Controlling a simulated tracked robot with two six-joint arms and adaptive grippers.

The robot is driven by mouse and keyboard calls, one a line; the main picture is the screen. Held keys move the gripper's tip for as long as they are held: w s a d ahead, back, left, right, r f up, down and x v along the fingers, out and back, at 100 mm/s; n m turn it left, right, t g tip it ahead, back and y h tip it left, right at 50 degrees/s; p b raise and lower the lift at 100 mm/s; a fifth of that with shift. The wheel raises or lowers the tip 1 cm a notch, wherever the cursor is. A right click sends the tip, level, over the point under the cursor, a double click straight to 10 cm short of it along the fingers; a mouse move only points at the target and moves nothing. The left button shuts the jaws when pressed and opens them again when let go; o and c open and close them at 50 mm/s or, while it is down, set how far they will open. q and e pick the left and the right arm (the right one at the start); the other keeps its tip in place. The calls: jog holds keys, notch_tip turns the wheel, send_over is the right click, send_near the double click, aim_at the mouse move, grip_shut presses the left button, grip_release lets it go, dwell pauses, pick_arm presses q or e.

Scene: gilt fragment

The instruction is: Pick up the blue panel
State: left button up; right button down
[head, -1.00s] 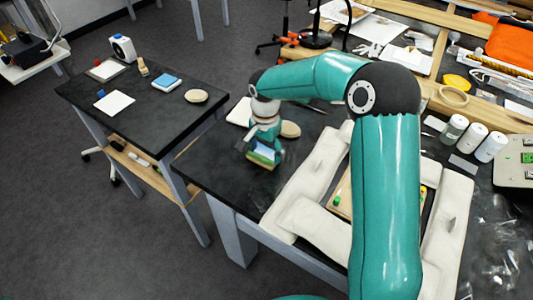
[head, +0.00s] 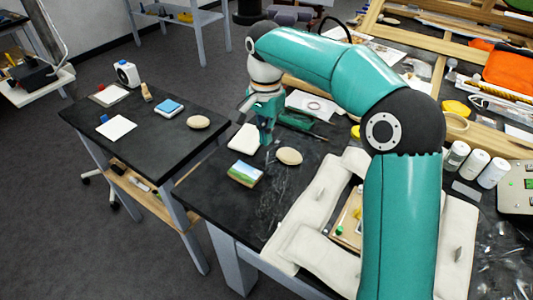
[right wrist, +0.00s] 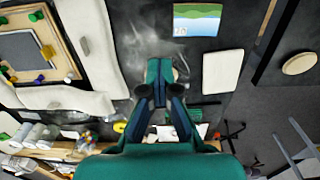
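A small panel (head: 245,173) with a blue and green landscape lies on the front left corner of the dark workbench. It also shows at the top of the right wrist view (right wrist: 197,18). A flat blue-topped block (head: 169,107) lies on the separate left table. My right gripper (head: 267,138) points down above the bench, behind the landscape panel and apart from it. In the right wrist view its fingertips (right wrist: 160,72) look together with nothing between them. They partly cover a beige disc. My left gripper is out of view.
A white pad (head: 245,138) and the beige disc (head: 289,156) lie near the landscape panel. Cream cushions (head: 310,200) surround a wooden board (head: 349,215) to the right. A teal-handled tool (head: 292,119) lies behind. A gap of floor separates the bench from the left table (head: 160,145).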

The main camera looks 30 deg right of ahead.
jog(key=shift+r, duration=1.7)
jog(key=shift+c, duration=1.9)
grip_release()
